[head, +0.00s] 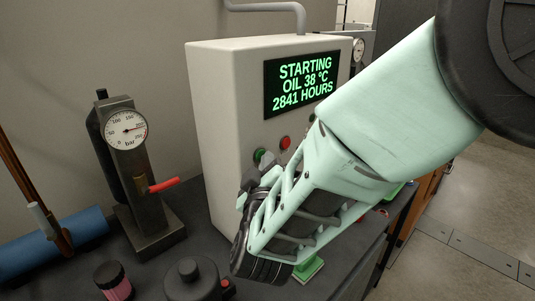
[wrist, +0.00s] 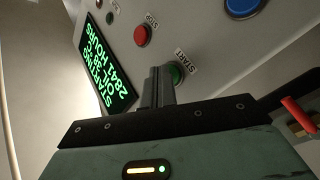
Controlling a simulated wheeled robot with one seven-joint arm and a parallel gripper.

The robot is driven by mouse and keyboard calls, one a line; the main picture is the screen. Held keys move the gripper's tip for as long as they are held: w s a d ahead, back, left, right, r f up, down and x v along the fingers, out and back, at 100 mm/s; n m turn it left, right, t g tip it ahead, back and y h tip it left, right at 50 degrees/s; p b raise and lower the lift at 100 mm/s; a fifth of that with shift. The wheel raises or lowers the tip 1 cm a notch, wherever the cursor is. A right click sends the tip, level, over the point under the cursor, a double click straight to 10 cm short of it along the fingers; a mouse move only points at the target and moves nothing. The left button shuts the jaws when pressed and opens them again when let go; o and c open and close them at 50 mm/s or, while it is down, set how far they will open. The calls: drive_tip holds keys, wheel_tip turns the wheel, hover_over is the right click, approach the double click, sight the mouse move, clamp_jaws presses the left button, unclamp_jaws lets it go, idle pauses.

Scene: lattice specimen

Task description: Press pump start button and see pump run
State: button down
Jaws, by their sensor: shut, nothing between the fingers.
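The pump cabinet (head: 222,120) is a pale box on the bench. Its display (head: 301,83) reads "STARTING, OIL 38 °C, 2841 HOURS" in green; it also shows in the wrist view (wrist: 108,65). The green button (head: 260,155), labelled START, shows in the wrist view (wrist: 177,72) partly behind my fingers. My gripper (wrist: 163,72) is shut and empty, its tips at the START button; I cannot tell whether they touch or press it. In the head view my gripper (head: 266,163) is partly hidden by my arm. The red STOP button (head: 285,143) also shows in the wrist view (wrist: 141,36).
A gauge stand (head: 146,222) with a dial in bar and a red lever (head: 163,185) stands left of the cabinet. A pink jar (head: 114,284), a dark round container (head: 191,279) and a blue roll (head: 85,226) lie on the bench. A blue button (wrist: 242,6) is on the panel.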

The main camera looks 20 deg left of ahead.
drive_tip(key=shift+s+d, duration=0.4)
drive_tip(key=shift+d, duration=0.2)
drive_tip(key=d, duration=0.1)
drive_tip(key=s+d, duration=0.1)
drive_tip(key=d, duration=0.1)
drive_tip(key=s+d, duration=0.1)
drive_tip(key=shift+s+d, duration=0.15)
drive_tip(key=shift+s, duration=0.1)
idle(0.7)
drive_tip(key=s+d+f+m+g+h, duration=0.2)
drive_tip(key=s+d+g, duration=0.7)
drive_tip(key=s+d, duration=0.1)
drive_tip(key=s+d+f+m+g+h, duration=0.2)
drive_tip(key=s+d+g, duration=0.7)
drive_tip(key=s+d, duration=0.2)
drive_tip(key=shift+d+m, duration=0.4)
drive_tip(key=shift+d, duration=0.4)
